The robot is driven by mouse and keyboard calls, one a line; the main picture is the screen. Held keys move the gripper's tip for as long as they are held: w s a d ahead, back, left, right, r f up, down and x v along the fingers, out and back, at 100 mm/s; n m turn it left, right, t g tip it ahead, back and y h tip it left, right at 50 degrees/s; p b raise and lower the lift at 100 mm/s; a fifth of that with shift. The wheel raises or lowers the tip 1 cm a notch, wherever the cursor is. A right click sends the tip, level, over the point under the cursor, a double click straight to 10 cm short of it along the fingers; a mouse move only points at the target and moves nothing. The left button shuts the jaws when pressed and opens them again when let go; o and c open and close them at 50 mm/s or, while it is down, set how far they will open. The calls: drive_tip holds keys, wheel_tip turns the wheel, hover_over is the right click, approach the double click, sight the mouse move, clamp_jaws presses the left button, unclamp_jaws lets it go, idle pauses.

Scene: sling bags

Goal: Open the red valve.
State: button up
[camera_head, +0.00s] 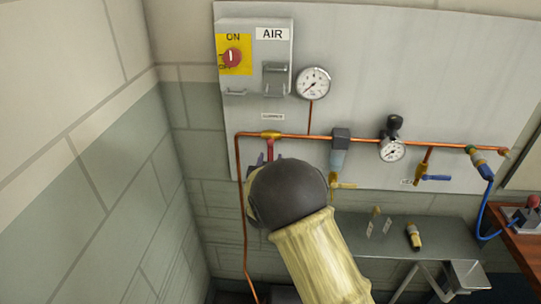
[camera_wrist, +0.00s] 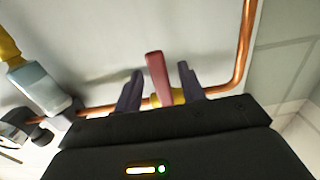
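The red valve handle (camera_head: 270,149) hangs down from a yellow valve body (camera_head: 271,134) on the copper pipe at the panel's lower left. In the wrist view, turned over, the red handle (camera_wrist: 158,78) points up from the yellow body (camera_wrist: 178,96). My gripper (camera_wrist: 160,69) is open, with one dark finger on each side of the handle. Gaps show between the handle and both fingers; the right finger looks nearer to the valve body. In the head view my dark wrist hides most of my gripper (camera_head: 270,158), and only the finger ends show.
The copper pipe (camera_head: 240,190) bends down left of the valve. A filter unit (camera_head: 340,150), a regulator gauge (camera_head: 392,151) and a blue-handled valve (camera_head: 435,178) sit to the right. A switch box (camera_head: 255,75) and gauge (camera_head: 313,82) are above. A grey shelf (camera_head: 450,238) is below right.

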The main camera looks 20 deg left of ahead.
drive_tip(key=shift+w+a, duration=0.15)
drive_tip(key=shift+w, duration=0.45)
clamp_jaws()
